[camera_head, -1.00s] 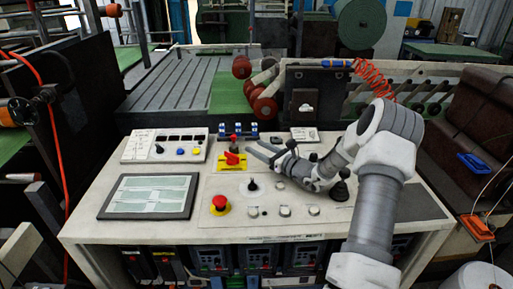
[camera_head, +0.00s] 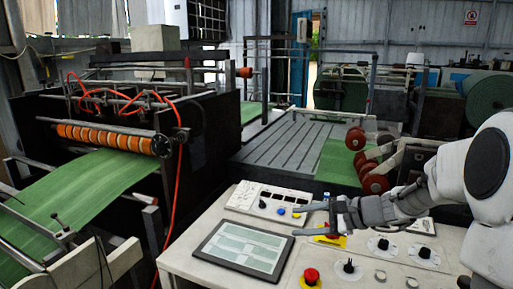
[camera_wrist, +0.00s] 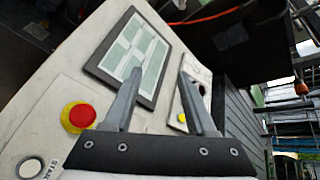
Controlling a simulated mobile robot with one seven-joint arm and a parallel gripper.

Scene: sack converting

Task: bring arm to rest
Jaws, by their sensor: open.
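My gripper (camera_head: 300,221) is above the control desk (camera_head: 185,258), near the row of buttons and the dark-framed screen. My arm reaches in from the right edge. In the wrist view my gripper (camera_wrist: 158,98) shows two grey fingers spread apart with nothing between them. The screen (camera_wrist: 128,55) lies beyond the fingers, and the red stop button (camera_wrist: 80,116) on its yellow base is left of them. In the head view the screen (camera_head: 243,247) is left of my gripper and the stop button (camera_head: 311,277) is below it.
A machine with orange rollers (camera_head: 105,138) and a green sheet (camera_head: 85,200) stands at the left. Red rollers (camera_head: 372,165) are behind the desk. A grooved platform (camera_head: 290,143) extends behind it. A button box (camera_head: 268,203) and black knobs (camera_head: 383,244) stand up from the desk.

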